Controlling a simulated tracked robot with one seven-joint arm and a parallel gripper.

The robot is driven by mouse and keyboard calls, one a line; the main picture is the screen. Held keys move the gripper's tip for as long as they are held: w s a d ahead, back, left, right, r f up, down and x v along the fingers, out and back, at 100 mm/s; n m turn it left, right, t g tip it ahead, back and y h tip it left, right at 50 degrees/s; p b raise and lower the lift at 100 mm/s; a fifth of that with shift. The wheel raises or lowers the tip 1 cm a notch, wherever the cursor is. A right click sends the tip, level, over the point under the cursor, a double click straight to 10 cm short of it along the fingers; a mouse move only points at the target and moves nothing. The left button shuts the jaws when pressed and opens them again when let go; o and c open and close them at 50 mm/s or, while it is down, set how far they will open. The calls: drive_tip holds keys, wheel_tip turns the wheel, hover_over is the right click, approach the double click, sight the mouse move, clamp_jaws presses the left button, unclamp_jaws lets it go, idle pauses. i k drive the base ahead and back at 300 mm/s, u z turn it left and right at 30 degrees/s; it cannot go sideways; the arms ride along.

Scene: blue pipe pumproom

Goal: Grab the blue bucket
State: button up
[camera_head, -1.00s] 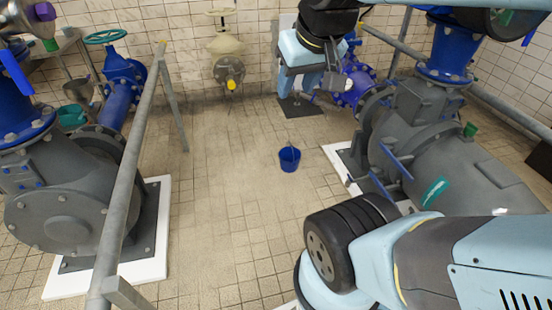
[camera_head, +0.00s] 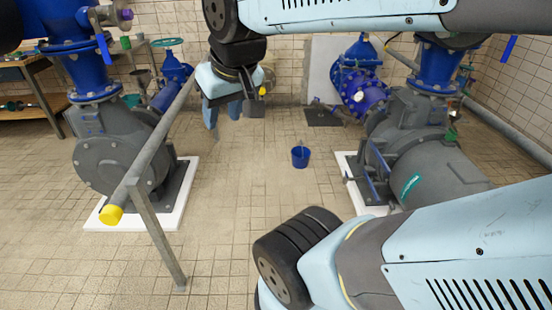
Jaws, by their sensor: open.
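The small blue bucket (camera_head: 300,158) stands upright on the tiled floor near the middle of the head view. A thin handle shows above its rim. My gripper (camera_head: 222,114) hangs from the end of my arm, up and to the left of the bucket in the picture. It points downward and is open, with nothing seen between its fingers. It is clearly apart from the bucket. The fingertips are small and partly hidden by the wrist.
A grey pump (camera_head: 120,150) on a white plinth stands at left behind a metal railing (camera_head: 160,140) with a yellow end cap. Another grey pump (camera_head: 420,150) stands to the right of the bucket. Blue pipework (camera_head: 360,80) is at the back wall. The floor around the bucket is clear.

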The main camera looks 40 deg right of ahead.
sight(300, 155)
drive_tip(key=z, duration=0.1)
drive_tip(key=i, duration=0.8)
drive_tip(key=z, duration=0.4)
drive_tip(key=i, duration=1.2)
drive_tip(key=z, duration=0.9)
drive_tip(key=i, duration=0.7)
drive_tip(key=z, duration=1.1)
drive_tip(key=i, duration=0.65)
drive_tip(key=z, duration=0.35)
